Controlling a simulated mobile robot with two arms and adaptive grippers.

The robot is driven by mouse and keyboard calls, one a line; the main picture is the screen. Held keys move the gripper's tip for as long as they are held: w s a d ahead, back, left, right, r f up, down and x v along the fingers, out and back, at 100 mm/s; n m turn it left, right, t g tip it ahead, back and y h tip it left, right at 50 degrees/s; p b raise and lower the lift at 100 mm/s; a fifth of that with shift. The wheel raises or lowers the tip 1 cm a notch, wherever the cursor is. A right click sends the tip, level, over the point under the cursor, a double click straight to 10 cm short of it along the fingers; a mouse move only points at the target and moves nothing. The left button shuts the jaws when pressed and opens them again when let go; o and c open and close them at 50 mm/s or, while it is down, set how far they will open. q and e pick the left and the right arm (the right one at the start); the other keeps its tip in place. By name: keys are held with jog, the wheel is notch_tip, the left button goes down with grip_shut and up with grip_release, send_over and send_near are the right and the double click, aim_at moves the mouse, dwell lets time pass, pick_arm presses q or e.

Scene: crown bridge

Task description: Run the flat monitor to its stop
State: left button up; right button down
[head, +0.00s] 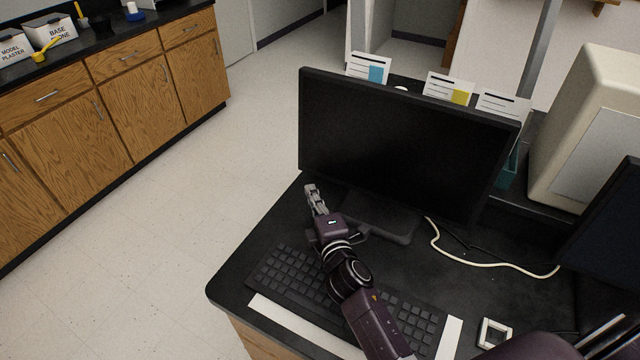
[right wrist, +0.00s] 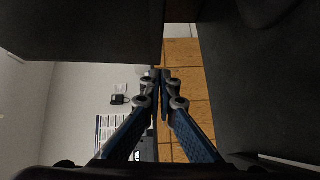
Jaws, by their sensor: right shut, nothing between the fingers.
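The flat monitor (head: 400,140) is a wide black screen on a dark stand (head: 380,222), upright on the black desk (head: 260,235). My right gripper (head: 311,190) is shut and empty, in front of the monitor's lower left corner and left of its stand. I cannot tell whether it touches the monitor. In the right wrist view the shut fingertips (right wrist: 163,78) lie between a dark surface at upper left, likely the monitor (right wrist: 80,30), and a dark surface at right, likely the desk. My left gripper is not in view.
A black keyboard (head: 290,272) lies under my right arm. A pale cable (head: 470,262) runs right of the stand. A beige monitor (head: 590,130) and another dark screen (head: 610,225) stand at right. Cards (head: 448,88) show behind the flat monitor. Floor is clear at left.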

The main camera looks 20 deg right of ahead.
jog(key=w+d, duration=0.2)
jog(key=d, duration=0.1)
jog(key=shift+w+f+p, duration=0.2)
jog(key=shift+p, duration=0.1)
jog(key=f+b, duration=0.1)
jog(key=b, duration=0.3)
jog(key=shift+w+d+n+t, duration=0.3)
jog(key=shift+w+d, duration=0.05)
jog(key=shift+r, duration=0.15)
